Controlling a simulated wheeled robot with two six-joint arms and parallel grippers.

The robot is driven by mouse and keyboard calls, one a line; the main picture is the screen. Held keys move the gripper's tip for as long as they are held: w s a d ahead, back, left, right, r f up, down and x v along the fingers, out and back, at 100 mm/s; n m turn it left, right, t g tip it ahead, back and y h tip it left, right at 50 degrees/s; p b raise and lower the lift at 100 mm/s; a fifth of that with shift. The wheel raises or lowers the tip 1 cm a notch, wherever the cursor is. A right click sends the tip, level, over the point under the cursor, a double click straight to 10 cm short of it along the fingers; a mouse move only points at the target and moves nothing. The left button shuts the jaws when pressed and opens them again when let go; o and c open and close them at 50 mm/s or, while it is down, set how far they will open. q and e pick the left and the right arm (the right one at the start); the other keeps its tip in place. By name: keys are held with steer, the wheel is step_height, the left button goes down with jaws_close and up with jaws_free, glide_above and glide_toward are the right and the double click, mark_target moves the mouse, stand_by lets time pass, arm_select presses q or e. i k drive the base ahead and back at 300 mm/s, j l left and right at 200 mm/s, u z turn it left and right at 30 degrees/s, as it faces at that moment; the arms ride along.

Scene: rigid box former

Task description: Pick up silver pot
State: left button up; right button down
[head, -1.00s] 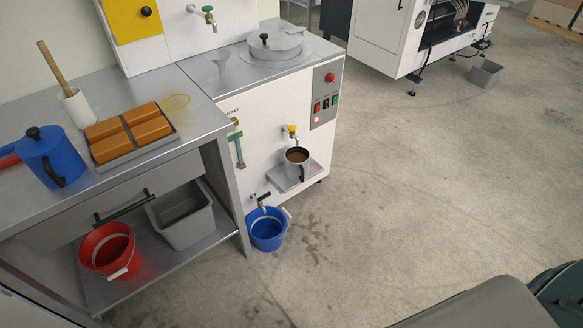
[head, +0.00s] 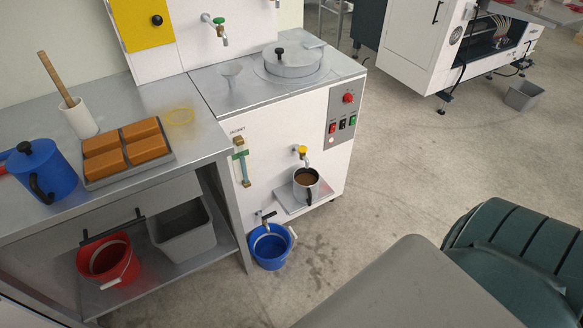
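A silver pot (head: 300,194) with a dark handle and brown contents stands upright on a small metal shelf (head: 285,205) on the front of the white machine. It is just below the yellow-handled tap (head: 301,151). Neither of my grippers shows in the head view, so I cannot see whether they are open or shut.
The white machine (head: 270,140) has a round lid (head: 292,62) on top. A blue bucket (head: 270,250) stands on the floor below the shelf. At left, a metal table (head: 205,146) holds a blue pot (head: 42,172) and brown blocks (head: 122,148).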

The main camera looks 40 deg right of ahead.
mark_target(305, 181)
steer(key=l+u, duration=0.25)
steer(key=l, duration=1.15)
steer(key=l+u, duration=0.3)
steer(key=l, duration=1.1)
